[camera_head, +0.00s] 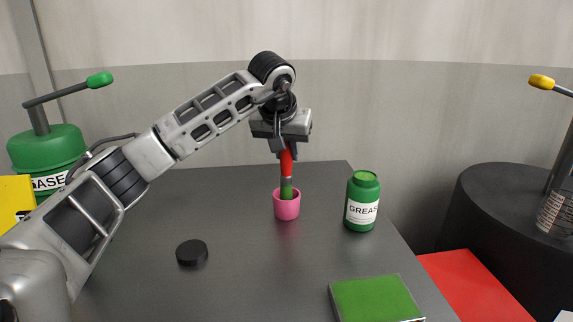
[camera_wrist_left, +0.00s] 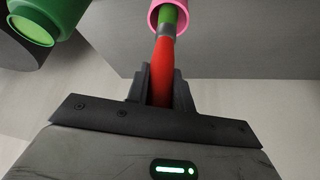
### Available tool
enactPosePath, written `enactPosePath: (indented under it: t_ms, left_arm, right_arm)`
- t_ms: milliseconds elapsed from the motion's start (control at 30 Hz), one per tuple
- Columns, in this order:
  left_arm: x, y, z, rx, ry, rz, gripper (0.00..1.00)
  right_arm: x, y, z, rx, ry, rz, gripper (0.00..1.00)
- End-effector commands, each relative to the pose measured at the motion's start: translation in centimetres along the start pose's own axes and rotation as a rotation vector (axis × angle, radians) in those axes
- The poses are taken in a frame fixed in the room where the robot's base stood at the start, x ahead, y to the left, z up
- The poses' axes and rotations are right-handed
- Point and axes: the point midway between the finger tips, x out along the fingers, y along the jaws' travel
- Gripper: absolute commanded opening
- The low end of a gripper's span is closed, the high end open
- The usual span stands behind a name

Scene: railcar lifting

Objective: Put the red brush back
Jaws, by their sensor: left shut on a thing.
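The red brush (camera_head: 286,162) is upright, with a red handle, a grey band and a green lower part. My left gripper (camera_head: 287,146) is shut on the top of its red handle. The green lower end reaches into the mouth of a pink cup (camera_head: 287,206) on the dark table; its tip is hidden inside. In the left wrist view the red handle (camera_wrist_left: 163,70) sits between the fingers (camera_wrist_left: 160,85), and the green part enters the pink cup (camera_wrist_left: 155,14). My right gripper does not show in either view.
A green grease jar (camera_head: 362,204) stands right of the cup. A black round lid (camera_head: 192,253) and a green book (camera_head: 376,299) lie nearer on the table. A large green-topped grease container (camera_head: 48,148) is at left. A black drum (camera_head: 500,215) stands at right.

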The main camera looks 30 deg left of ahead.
Motion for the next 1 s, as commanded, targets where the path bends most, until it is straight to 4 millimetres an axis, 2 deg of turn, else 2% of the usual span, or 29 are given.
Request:
enactPosePath:
  t_ms: [167,267,433,833,867,900,933,1000]
  left_arm:
    - [0.5,0.0,-0.1,0.0,0.001,0.001,0.0]
    - [1.7,-0.2,-0.2,0.0,-0.001,-0.001,0.0]
    - [3.9,-0.2,1.1,0.001,0.0,0.0,0.0]
    - [4.3,-0.2,1.4,0.0,0.002,0.001,0.0]
    - [4.3,-0.2,1.4,0.0,0.001,0.001,0.29]
    - [4.3,-0.2,1.4,0.0,0.001,0.001,0.4]
    - [4.3,-0.2,1.4,0.0,0.001,0.001,0.45]
    - [4.3,-0.2,1.4,0.0,0.001,0.001,0.45]
  right_arm:
    - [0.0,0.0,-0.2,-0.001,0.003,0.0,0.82]
    - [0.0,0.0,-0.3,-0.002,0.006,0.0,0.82]
    - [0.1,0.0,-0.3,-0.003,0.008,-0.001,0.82]
    - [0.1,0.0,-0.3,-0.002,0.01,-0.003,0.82]
    - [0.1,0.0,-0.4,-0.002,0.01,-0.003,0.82]
    - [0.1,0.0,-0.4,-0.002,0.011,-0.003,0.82]
    - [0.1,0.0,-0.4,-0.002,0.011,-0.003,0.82]
    - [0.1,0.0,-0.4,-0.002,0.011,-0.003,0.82]
